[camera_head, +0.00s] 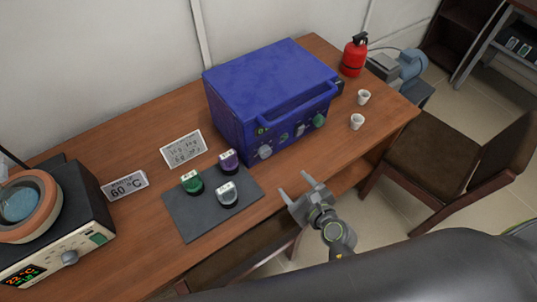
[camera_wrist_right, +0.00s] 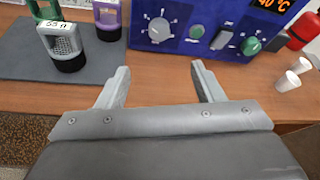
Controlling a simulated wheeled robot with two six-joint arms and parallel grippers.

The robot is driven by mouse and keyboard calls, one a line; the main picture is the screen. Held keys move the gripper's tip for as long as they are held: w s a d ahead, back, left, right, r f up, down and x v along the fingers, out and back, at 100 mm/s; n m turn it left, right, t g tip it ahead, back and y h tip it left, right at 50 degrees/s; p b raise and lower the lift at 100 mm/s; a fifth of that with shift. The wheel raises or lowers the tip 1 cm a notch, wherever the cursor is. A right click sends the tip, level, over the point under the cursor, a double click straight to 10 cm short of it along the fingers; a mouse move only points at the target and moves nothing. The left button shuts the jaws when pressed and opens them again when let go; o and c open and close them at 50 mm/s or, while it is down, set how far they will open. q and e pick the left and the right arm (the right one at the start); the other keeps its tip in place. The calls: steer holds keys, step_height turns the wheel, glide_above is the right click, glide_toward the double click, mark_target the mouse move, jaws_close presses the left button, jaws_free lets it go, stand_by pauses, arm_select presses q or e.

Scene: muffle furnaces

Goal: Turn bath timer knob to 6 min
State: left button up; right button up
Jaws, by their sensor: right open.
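A blue box-shaped bath (camera_head: 268,85) stands on the table, its front panel towards me. A grey dial knob (camera_head: 264,152) with white marks around it is at the panel's left end. It shows larger in the right wrist view (camera_wrist_right: 158,30), but its labels and exact setting are too small to read. A green knob (camera_head: 319,120) is at the panel's right end, also in the wrist view (camera_wrist_right: 250,46). My right gripper (camera_head: 301,188) is open and empty at the table's front edge, in front of the panel and apart from the knobs. My left gripper is not in view.
A dark mat (camera_head: 213,210) left of the bath holds green, purple and grey baskets. A heating device (camera_head: 60,245) with a lit display is at far left. White cups (camera_head: 357,121) and a red extinguisher (camera_head: 354,55) are at right. Bare wood lies before the panel.

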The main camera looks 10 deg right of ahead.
mark_target(267, 154)
steer(key=shift+w+a+f, duration=0.15)
steer(key=shift+w+f, duration=0.05)
steer(key=shift+w, duration=0.25)
steer(key=b+x, duration=0.5)
steer(key=x, duration=1)
steer(key=shift+f, duration=0.2)
steer(key=shift+w+a+f+b, duration=0.15)
steer(key=shift+w+b, duration=0.2)
steer(key=shift+w, duration=0.2)
steer(key=c, duration=1)
